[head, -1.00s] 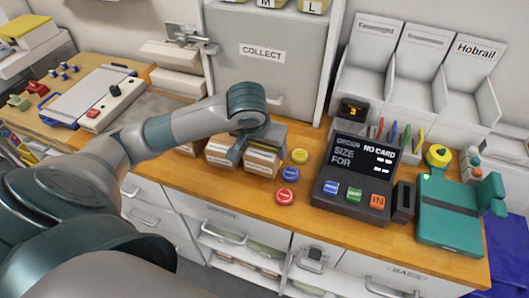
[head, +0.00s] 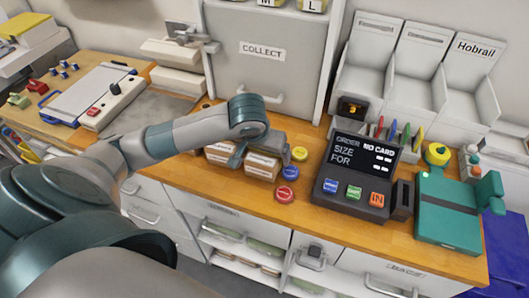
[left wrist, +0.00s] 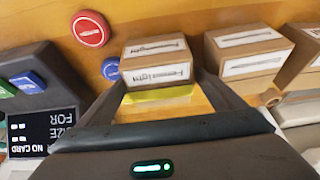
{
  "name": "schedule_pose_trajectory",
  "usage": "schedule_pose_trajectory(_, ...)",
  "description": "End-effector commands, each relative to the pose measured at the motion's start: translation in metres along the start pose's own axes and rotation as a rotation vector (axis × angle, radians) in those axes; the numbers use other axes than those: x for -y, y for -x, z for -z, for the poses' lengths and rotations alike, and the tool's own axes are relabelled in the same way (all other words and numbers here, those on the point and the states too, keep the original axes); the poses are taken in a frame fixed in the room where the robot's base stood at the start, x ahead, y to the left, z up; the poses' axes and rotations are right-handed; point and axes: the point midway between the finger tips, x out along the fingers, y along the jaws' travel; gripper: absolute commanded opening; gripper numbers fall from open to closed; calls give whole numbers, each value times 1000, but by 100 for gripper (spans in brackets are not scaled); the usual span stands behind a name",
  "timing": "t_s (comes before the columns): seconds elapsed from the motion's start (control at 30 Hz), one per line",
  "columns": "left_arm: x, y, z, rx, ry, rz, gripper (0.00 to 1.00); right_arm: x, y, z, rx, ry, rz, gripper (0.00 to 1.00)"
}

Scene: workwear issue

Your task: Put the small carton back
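A small brown carton (head: 262,167) with a white label stands on the wooden counter, left of the round buttons. It also shows in the left wrist view (left wrist: 157,72), between the fingertips of my left gripper (left wrist: 160,85). The fingers lie close along both sides of the carton; whether they press on it I cannot tell. In the head view my left gripper (head: 254,146) is low over the carton and hides part of its top. A second similar carton (head: 220,152) stands just to the left, apart from the gripper. My right gripper is not in view.
Yellow (head: 299,154), blue (head: 290,173) and red (head: 284,195) buttons sit close right of the carton. Beyond them stand an order terminal (head: 350,180) and a teal case (head: 450,212). A grey COLLECT hatch (head: 262,70) and labelled bins (head: 410,70) stand behind.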

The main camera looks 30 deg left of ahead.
Motion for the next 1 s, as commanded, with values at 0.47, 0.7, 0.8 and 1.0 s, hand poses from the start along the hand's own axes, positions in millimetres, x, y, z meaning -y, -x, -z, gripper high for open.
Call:
schedule_pose_trajectory(0.47, 0, 15, 2, -4, -1, -2, 89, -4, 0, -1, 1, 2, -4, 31)
schedule_pose_trajectory(0.7, 0, 53, 2, -6, 0, -2, 89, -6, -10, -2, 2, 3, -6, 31)
schedule_pose_trajectory(0.8, 0, 71, 3, -6, -1, -1, 89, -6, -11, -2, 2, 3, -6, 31)
schedule_pose_trajectory(1.0, 0, 103, 3, -2, -1, 1, 89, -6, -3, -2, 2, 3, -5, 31)
